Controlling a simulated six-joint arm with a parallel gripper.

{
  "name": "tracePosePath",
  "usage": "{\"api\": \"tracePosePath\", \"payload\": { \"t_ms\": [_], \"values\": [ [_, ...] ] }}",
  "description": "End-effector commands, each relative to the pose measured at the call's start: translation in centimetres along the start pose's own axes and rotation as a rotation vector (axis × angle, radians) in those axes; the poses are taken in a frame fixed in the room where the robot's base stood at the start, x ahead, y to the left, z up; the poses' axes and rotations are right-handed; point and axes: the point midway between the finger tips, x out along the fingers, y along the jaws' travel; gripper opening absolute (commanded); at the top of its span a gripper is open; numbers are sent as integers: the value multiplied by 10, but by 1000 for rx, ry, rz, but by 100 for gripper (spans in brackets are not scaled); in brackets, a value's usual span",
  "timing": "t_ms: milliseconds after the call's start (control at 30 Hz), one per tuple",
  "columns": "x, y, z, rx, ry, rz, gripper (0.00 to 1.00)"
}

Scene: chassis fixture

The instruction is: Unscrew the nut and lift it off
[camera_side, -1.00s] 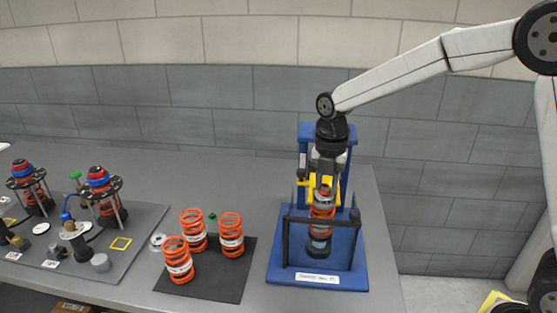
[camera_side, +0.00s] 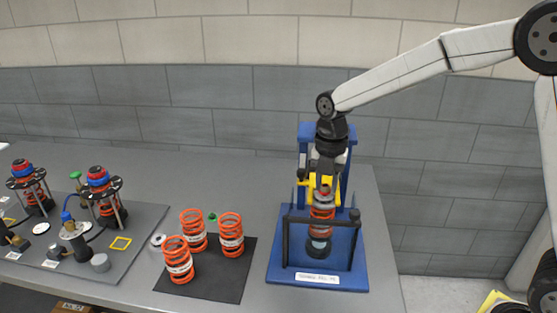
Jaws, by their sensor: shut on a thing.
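My gripper (camera_side: 323,184) points straight down over the blue fixture (camera_side: 345,272) at the right of the table. It is at the top of the upright spring assembly (camera_side: 321,222), which has orange coils and a dark base and stands inside the fixture. The gripper is shut on the nut at the top of the assembly. The nut itself is too small and too hidden by the fingers to make out. Yellow parts (camera_side: 305,184) of the fixture sit right beside the fingers.
A dark bar frame (camera_side: 287,240) stands at the fixture's front. Several orange springs (camera_side: 178,258) stand on a black mat (camera_side: 222,284) to the left. A grey board (camera_side: 125,272) with more assemblies lies further left. Bare table lies behind the mat.

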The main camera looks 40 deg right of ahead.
Motion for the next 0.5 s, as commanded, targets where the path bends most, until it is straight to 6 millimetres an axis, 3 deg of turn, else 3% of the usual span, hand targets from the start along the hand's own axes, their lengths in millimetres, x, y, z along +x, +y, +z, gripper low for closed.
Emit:
{"api": "tracePosePath", "payload": {
  "t_ms": [33, 500],
  "values": [
    [-3, 1, 2, -191, -18, -12, 0],
    [-3, 0, 3, 95, -21, -7, 0]
  ]
}}
